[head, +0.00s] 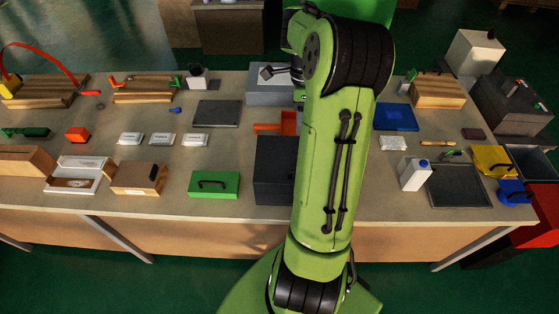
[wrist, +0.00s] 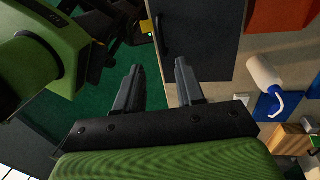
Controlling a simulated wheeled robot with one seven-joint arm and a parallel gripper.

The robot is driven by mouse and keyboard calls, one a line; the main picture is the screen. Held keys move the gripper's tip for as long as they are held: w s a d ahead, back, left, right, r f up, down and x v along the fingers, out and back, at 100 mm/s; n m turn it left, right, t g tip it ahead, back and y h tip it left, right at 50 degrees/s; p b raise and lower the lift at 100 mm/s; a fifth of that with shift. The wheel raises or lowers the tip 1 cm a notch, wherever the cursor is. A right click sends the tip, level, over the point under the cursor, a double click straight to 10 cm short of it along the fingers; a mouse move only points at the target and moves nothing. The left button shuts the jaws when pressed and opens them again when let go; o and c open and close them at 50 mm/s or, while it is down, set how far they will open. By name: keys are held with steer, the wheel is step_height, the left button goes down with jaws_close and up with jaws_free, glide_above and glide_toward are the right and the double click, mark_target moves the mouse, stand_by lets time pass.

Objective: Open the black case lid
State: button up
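The black case (head: 274,168) stands near the front edge of the bench in the head view, its right part hidden behind my arm. In the wrist view its dark, flat face (wrist: 208,35) fills the upper middle, and a black handle (wrist: 161,38) runs along its left edge. The lid looks shut. My gripper (wrist: 159,66) is open and empty, with its fingertips pointing toward the handle end of the case. The fingers look apart from the handle, though the exact distance is hard to judge. My arm hides the gripper in the head view.
The green floor (wrist: 85,110) shows beyond the bench edge.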

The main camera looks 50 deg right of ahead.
steer(key=f, duration=0.5)
steer(key=s+a+f+b, duration=0.1)
steer(key=f, duration=0.4)
steer(key=s+a+f+b, duration=0.1)
steer(key=f, duration=0.3)
steer(key=shift+a+f, duration=0.1)
steer(key=shift+f, duration=0.3)
steer(key=shift+c, duration=0.5)
jaws_close()
